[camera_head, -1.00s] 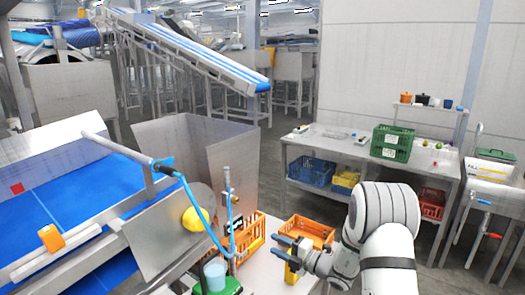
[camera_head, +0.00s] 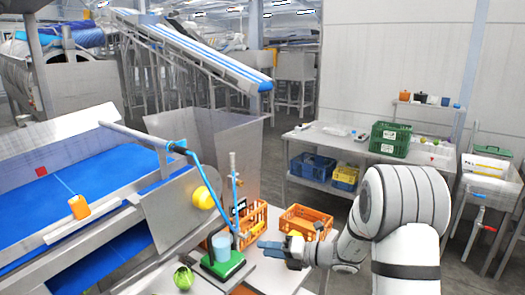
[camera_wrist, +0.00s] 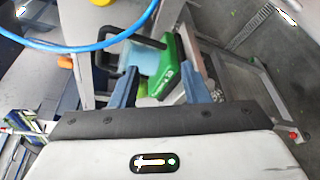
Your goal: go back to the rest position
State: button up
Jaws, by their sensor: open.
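My gripper (camera_head: 272,247) is in front of the orange crates at the work table in the head view. In the wrist view its two blue fingers (camera_wrist: 158,88) stand apart with nothing held between them. Beyond them, the wrist view shows a green scale (camera_wrist: 170,72) with a light blue cup (camera_wrist: 146,58) on it. My arm comes in from the lower right of the head view, bent at a large grey joint.
Orange crates (camera_head: 306,220) stand behind. A blue hose hangs over the scale. The blue conveyor (camera_head: 75,200) is at left, and a metal table with a green crate (camera_head: 390,139) is at right back.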

jog(key=s+d+n+g+h+b, duration=0.1)
jog(key=s+n+g+h+b, duration=0.4)
jog(key=s+n, duration=1.3)
jog(key=s+d+f+n+t+h+b, duration=0.1)
jog(key=s+d+n+t+h+b, duration=0.1)
jog(key=s+d+n+h, duration=0.8)
jog(key=d+n+b, duration=0.1)
jog(key=d+n, duration=0.1)
jog(key=n, duration=0.4)
jog(key=shift+s+f+n, duration=0.25)
jog(key=shift+s+n, duration=0.05)
